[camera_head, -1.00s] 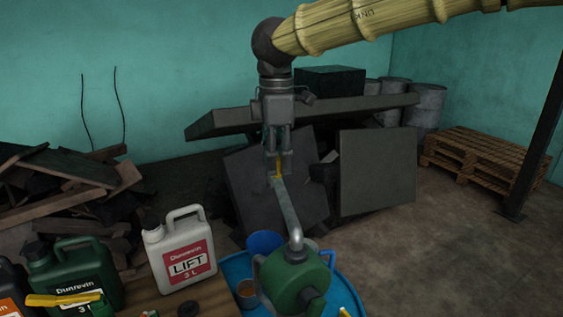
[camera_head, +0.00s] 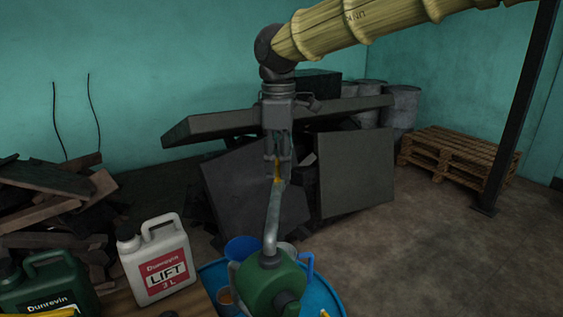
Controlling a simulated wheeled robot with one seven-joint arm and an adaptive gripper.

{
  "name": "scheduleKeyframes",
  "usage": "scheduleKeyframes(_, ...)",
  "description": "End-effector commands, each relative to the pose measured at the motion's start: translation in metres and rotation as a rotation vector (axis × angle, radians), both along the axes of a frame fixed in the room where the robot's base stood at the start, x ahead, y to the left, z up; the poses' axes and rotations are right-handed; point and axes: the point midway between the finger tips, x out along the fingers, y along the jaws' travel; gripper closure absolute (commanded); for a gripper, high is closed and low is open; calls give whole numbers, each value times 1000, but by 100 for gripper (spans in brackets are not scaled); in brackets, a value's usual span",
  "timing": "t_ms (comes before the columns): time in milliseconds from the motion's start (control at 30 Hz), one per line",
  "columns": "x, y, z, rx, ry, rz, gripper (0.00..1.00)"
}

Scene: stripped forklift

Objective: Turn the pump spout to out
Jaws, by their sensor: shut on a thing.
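The green pump (camera_head: 268,284) stands on a blue drum (camera_head: 336,302) at the bottom middle. Its grey metal spout (camera_head: 272,222) rises from the pump, bends, and points away from me, nearly straight up in the picture. My gripper (camera_head: 277,174) points down at the spout's far end and is shut on it. A small yellow part shows between the fingers. The exact contact is small and partly hidden by the fingers.
A blue jug (camera_head: 242,249) and several cups stand around the pump on the drum. A white LIFT canister (camera_head: 157,262) and a green canister (camera_head: 46,287) stand at left. Dark panels (camera_head: 255,190) lean behind my gripper. The floor at right is clear up to a pallet (camera_head: 456,157).

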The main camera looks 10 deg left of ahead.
Motion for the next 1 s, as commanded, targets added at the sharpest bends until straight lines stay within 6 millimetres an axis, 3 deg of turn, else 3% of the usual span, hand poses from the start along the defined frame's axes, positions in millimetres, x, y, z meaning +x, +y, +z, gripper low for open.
scheduleKeyframes(100,1,-1,2,2,-4,-3,100)
scheduleKeyframes(133,1,-1,2,2,-4,-3,64)
scheduleKeyframes(233,1,-1,2,2,-3,-3,47)
scheduleKeyframes(667,1,-1,7,1,-2,-2,47)
scheduleKeyframes(1000,1,-1,61,2,-4,-3,47)
